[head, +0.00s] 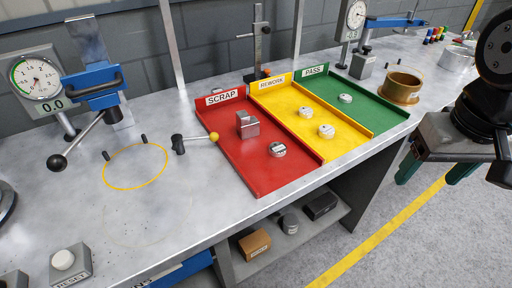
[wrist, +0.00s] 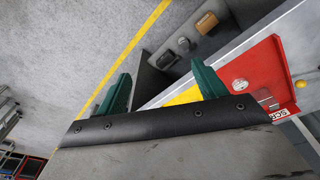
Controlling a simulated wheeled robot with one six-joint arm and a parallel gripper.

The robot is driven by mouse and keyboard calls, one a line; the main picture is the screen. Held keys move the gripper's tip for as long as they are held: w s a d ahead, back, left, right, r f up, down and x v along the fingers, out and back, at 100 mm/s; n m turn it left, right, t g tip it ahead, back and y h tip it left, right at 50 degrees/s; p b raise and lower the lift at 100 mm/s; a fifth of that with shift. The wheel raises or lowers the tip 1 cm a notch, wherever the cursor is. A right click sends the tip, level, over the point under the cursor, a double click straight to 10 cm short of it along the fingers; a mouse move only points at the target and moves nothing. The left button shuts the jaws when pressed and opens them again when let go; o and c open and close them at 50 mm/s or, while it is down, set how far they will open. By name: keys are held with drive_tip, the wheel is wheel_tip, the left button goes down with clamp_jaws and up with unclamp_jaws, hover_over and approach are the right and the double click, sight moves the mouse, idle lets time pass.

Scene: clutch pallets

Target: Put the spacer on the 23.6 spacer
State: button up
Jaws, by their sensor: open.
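Several small, round, pale spacers lie in the sorting trays in the head view. One spacer (head: 278,149) is in the red SCRAP tray (head: 270,181), two spacers (head: 304,112) (head: 326,131) are in the yellow REWORK tray (head: 287,107), and one spacer (head: 345,98) is in the green PASS tray (head: 384,112). Their markings are too small to read, so I cannot tell which is the 23.6 spacer. My gripper (head: 428,180) is open and empty, in front of the bench at the right. Its green fingers also show in the wrist view (wrist: 160,76).
A metal block (head: 247,125) stands in the red tray. A brass ring (head: 402,87) is right of the green tray. Dial gauges (head: 38,82) (head: 354,18) stand at left and back. A lever with a yellow knob (head: 214,137) lies near the red tray. A shelf (head: 283,236) is below.

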drive_tip(key=w+a+f+t, duration=0.1)
drive_tip(key=w+a, duration=0.3)
drive_tip(key=w, duration=0.2)
drive_tip(key=w+a+f, duration=0.2)
drive_tip(key=w+a, duration=0.1)
drive_tip(key=w, duration=0.3)
drive_tip(key=n+t, duration=0.1)
drive_tip(key=t, duration=0.1)
approach(278, 147)
drive_tip(key=shift+y, duration=0.5)
drive_tip(key=x, duration=0.8)
drive_tip(key=shift+d, duration=0.35)
drive_tip(key=c, duration=1.2)
drive_tip(key=shift+c, duration=0.6)
drive_tip(key=shift+r, duration=0.1)
